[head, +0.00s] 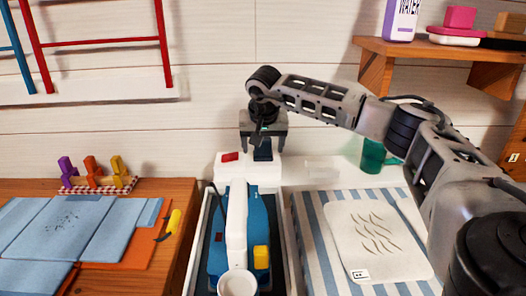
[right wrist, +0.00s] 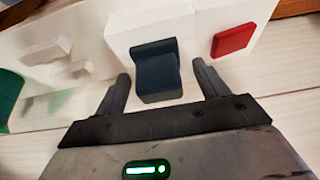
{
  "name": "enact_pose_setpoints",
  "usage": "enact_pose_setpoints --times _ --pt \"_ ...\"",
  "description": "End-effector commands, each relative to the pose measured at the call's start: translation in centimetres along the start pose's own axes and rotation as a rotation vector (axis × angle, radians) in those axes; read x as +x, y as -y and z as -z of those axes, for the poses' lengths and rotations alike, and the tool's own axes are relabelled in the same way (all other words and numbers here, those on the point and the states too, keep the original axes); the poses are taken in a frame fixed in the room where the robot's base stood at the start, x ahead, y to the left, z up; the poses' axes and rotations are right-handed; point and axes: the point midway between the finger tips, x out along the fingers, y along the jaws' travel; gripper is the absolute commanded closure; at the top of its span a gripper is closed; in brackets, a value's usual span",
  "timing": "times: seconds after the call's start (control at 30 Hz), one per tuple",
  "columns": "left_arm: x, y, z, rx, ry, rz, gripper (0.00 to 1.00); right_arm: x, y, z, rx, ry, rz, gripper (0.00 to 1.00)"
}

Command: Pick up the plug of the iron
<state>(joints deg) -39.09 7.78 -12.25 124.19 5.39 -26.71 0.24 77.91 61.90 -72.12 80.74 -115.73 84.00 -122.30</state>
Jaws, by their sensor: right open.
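The dark blue plug (head: 263,151) sits against a white box with a red switch, at the wall behind the iron. In the right wrist view the plug (right wrist: 157,72) shows clearly on the white box (right wrist: 125,35). The iron (head: 236,235), blue and white with a yellow part, rests in a tray-like stand in front of it. My right gripper (head: 262,146) is open and points down over the plug. In the right wrist view its two fingers (right wrist: 160,75) are on either side of the plug, with gaps visible. My left gripper is not in view.
A green cup (head: 372,155) stands right of the box. A striped board (head: 310,230) with a folded pale cloth (head: 375,240) lies at right. A wooden table (head: 180,245) with blue cloth (head: 60,235) is at left. A wooden shelf (head: 440,50) overhangs at upper right.

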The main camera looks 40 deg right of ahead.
Motion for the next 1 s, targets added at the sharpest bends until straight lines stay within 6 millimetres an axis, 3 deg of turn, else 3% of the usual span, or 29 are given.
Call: enact_pose_setpoints --times 0.27,0.43,0.77,1.0 --pt "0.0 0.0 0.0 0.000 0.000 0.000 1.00 0.3 0.0 0.0 -0.001 0.000 0.000 0.30" --pt "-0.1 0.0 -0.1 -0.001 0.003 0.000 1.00 0.3 0.0 0.0 -0.001 0.000 0.000 0.76" --pt "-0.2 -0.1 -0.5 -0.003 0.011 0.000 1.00 0.1 0.0 0.1 0.000 -0.001 0.001 0.77" --pt "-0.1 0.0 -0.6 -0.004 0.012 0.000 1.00 -1.7 0.1 0.9 0.001 -0.004 0.003 0.77"
